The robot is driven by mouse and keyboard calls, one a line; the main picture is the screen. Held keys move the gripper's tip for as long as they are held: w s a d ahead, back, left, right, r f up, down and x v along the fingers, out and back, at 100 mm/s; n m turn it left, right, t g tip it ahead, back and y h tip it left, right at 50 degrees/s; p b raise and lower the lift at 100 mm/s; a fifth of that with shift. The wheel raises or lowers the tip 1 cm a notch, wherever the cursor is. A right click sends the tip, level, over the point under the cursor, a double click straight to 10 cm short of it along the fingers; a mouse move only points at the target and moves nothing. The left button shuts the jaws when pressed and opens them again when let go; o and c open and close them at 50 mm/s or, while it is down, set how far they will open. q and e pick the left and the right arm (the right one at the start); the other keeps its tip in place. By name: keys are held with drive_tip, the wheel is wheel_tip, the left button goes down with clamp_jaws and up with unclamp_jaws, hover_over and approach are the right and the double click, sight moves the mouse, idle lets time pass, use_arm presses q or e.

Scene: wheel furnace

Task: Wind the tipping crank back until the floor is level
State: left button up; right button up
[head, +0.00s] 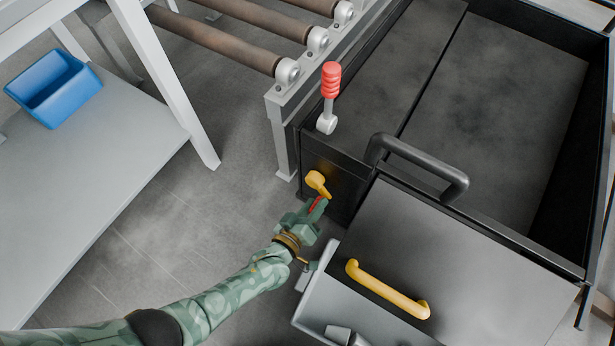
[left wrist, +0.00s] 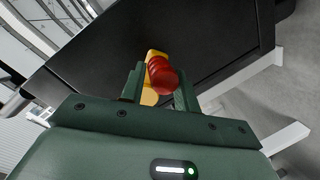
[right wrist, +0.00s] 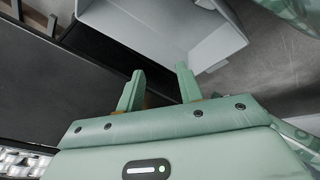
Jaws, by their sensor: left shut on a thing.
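The tipping crank has a yellow arm (head: 317,181) on the dark side of the big box-like furnace, with a red knob (head: 317,204) at its end. My left gripper (head: 312,208) is shut on the red knob. In the left wrist view the knob (left wrist: 163,76) sits between the two fingers, with the yellow arm (left wrist: 151,95) behind it. The dark floor (head: 490,110) lies inside the black-walled furnace; I cannot tell its tilt. My right gripper (right wrist: 160,78) is open and empty in the right wrist view, out of the head view.
A red-gripped lever (head: 331,82) stands above the crank. A black bar handle (head: 420,165) and a yellow handle (head: 388,292) are close to its right. A roller conveyor (head: 235,40) is behind. A grey table (head: 90,170) with a blue bin (head: 55,87) stands left.

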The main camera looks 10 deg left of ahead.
use_arm(q)
drive_tip(key=w+a, duration=0.1)
drive_tip(key=a, duration=0.1)
drive_tip(key=shift+w+a+f, duration=0.15)
drive_tip(key=shift+w+a, duration=0.15)
drive_tip(key=shift+w, duration=0.05)
drive_tip(key=shift+w+a+r, duration=0.2)
drive_tip(key=shift+w+a, duration=0.1)
drive_tip(key=shift+a, duration=0.3)
drive_tip(key=shift+w+a+r, duration=0.15)
drive_tip(key=shift+w+a, duration=0.1)
drive_tip(key=shift+a, duration=0.35)
clamp_jaws()
drive_tip(key=shift+a+f, duration=0.15)
drive_tip(key=shift+a, duration=0.05)
drive_tip(key=shift+c, duration=0.3)
unclamp_jaws()
drive_tip(key=o, duration=0.8)
drive_tip(key=shift+s+f, duration=0.1)
